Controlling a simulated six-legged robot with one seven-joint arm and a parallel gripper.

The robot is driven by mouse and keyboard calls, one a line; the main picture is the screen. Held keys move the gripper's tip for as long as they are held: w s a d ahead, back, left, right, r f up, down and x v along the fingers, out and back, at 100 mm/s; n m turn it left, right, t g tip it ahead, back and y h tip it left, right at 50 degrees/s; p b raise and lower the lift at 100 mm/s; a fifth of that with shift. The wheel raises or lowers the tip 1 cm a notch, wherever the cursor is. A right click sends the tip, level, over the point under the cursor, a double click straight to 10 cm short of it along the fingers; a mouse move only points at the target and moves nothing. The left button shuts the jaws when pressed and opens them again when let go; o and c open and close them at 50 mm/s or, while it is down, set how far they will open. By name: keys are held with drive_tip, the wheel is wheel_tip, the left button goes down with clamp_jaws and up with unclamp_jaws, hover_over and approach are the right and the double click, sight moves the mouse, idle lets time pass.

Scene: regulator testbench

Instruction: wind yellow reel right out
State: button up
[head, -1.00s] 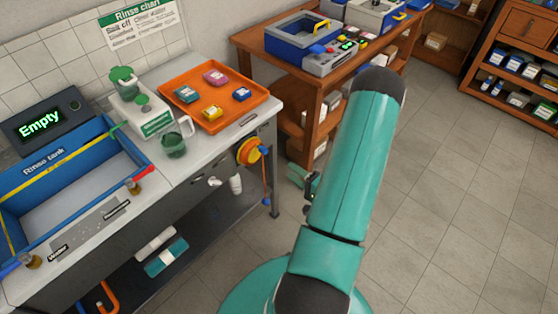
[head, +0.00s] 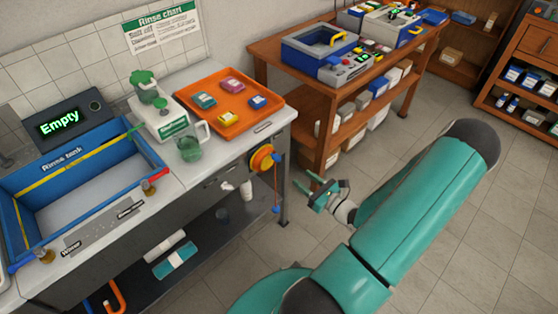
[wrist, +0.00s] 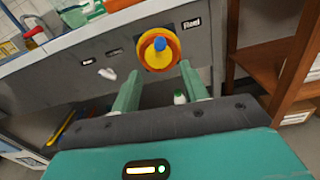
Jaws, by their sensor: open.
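The yellow reel (head: 263,158) is mounted on the front face of the bench, near its right end. It has an orange-red ring and a blue knob (head: 277,157). A thin cord hangs below it to a small blue end piece (head: 276,209). In the wrist view the reel (wrist: 158,50) is ahead, between and beyond my fingertips, its blue knob (wrist: 160,43) facing me. My gripper (head: 322,194) is open and empty, to the right of the reel and apart from it. Its two green fingers (wrist: 158,82) are spread in the wrist view.
The rinse tank (head: 75,142) and orange tray (head: 279,104) are on the bench top. A white handle-like fitting (head: 246,190) is left of the reel. A wooden table (head: 258,44) stands to the right. Floor between is free.

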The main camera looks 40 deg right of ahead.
sight(280, 160)
drive_tip(key=w, duration=1.2)
drive_tip(key=shift+w+a, duration=0.2)
drive_tip(key=shift+w, duration=0.05)
clamp_jaws()
drive_tip(key=n, duration=0.1)
drive_tip(key=a+n, duration=0.1)
drive_tip(key=n, duration=0.2)
drive_tip(key=shift+a+r, duration=0.15)
drive_tip(key=shift+a, duration=0.1)
drive_tip(key=shift+n, duration=0.3)
unclamp_jaws()
drive_tip(key=shift+s, duration=0.15)
drive_tip(key=s, duration=1.3)
drive_tip(key=shift+s+d, duration=0.15)
drive_tip(key=shift+s, duration=0.15)
